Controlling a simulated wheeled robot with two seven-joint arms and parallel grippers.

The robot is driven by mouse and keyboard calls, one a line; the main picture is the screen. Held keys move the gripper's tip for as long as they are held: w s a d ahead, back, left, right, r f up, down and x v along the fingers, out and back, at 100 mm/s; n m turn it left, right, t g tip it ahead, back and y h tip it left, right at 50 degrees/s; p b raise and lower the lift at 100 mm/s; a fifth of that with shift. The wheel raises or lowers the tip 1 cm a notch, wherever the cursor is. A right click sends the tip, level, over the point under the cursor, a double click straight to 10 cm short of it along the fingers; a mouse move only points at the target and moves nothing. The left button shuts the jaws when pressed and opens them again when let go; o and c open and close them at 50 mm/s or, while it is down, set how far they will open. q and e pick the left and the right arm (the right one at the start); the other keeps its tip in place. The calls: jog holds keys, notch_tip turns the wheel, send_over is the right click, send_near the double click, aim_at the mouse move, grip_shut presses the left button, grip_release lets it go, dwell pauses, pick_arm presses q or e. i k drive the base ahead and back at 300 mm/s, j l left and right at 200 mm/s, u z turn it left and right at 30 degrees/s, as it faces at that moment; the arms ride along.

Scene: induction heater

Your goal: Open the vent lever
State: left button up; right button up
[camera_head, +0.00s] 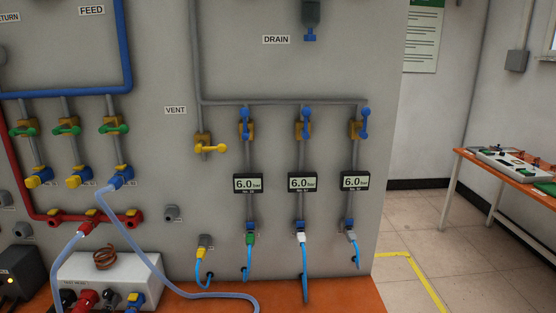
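The vent lever (213,148) is a yellow handle on a brass valve, below and to the right of the VENT label (175,110) on the grey panel. The handle lies roughly horizontal, pointing right, across its vertical grey pipe. Neither of my grippers shows in the head view.
Several green-handled valves (113,129) sit at left; blue-handled valves (304,125) stand right of the vent, above pressure displays (302,183) reading 6.0. Hoses (170,270) hang over the orange bench (340,298). Another table (510,180) stands far right, with open floor between.

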aim_at(200, 146)
jog(key=k+j+z, duration=0.1)
jog(key=z, duration=0.25)
jog(key=k+j+z, duration=0.15)
jog(key=z, duration=0.15)
jog(key=k+z, duration=0.15)
jog(key=z, duration=0.2)
